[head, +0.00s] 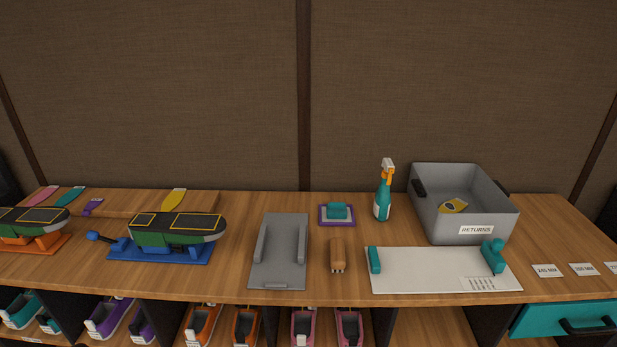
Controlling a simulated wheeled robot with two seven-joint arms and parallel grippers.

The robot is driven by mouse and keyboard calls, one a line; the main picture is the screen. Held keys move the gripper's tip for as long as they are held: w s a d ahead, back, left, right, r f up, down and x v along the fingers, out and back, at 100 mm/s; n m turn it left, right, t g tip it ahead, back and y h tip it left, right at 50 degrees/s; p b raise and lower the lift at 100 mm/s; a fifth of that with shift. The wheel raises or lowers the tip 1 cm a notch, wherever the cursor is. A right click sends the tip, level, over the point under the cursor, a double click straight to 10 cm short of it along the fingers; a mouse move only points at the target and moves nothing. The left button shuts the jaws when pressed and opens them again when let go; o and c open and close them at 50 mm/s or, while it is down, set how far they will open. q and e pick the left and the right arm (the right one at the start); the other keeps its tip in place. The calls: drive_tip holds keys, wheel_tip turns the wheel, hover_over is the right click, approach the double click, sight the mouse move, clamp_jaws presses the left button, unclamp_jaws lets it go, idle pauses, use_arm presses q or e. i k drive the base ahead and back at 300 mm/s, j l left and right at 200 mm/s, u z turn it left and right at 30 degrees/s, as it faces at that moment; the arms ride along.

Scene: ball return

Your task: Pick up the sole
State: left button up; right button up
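Flat, sole-shaped pieces lie at the back left of the bench: a pink one (44,194), a teal one (70,195), a small purple one (92,207) and a yellow one (174,200). A green shoe-like form (180,235) with a dark, yellow-outlined top sits on a blue stand (130,252). A similar form (35,218) sits on an orange stand (48,243), cut off by the left edge. I cannot tell which piece is the task's sole. Neither of my grippers is in view.
A grey RETURNS bin (475,242) holds a yellow-and-dark item (453,206). A spray bottle (382,199), purple-edged pad (338,223), brush (338,255), grey cradle (279,277) and white measuring board (430,270) occupy the bench. Shoes fill the shelf below; a teal drawer (550,322) is at right.

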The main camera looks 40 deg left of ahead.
sight(174, 199)
drive_tip(key=u, duration=2)
